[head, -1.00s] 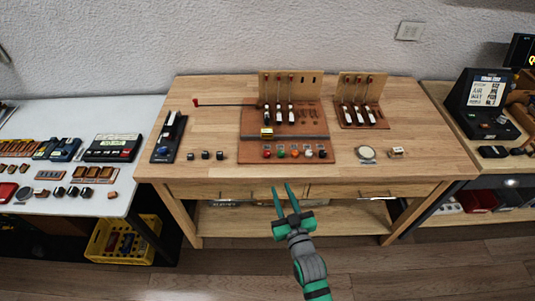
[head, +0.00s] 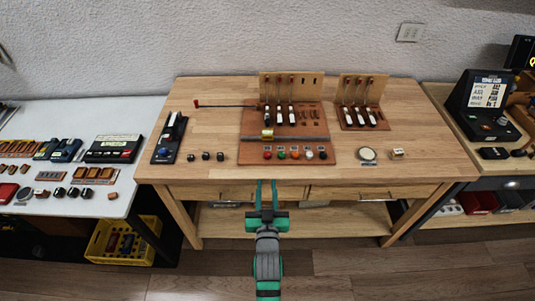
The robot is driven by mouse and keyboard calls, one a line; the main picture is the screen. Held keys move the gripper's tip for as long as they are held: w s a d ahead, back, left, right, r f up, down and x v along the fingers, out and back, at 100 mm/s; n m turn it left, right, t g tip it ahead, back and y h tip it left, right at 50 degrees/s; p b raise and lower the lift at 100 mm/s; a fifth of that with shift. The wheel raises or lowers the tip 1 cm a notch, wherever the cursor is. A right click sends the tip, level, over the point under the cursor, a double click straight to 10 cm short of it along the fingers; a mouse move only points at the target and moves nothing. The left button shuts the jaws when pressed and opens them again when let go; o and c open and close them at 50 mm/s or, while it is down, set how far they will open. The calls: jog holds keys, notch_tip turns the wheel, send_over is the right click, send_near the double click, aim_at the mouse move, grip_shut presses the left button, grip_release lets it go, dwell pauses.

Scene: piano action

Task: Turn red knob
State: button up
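The red knob (head: 267,155) is a small round knob at the left end of a row of coloured knobs along the front of a brown wooden board (head: 248,148) on the table.
The wooden table (head: 210,110) carries a second board (head: 372,122) with levers, a round disc (head: 367,154) and several small black blocks (head: 206,156). A thin rod with a red end (head: 197,103) sticks out left of the main board. Bare tabletop lies right of the boards.

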aim_at(268, 157)
jog(key=shift+w+r, duration=1.1)
jog(key=shift+w, duration=0.05)
jog(key=shift+w+d, duration=0.15)
jog(key=shift+w, duration=0.5)
jog(key=w, duration=0.9)
jog(key=shift+w, duration=0.2)
grip_shut()
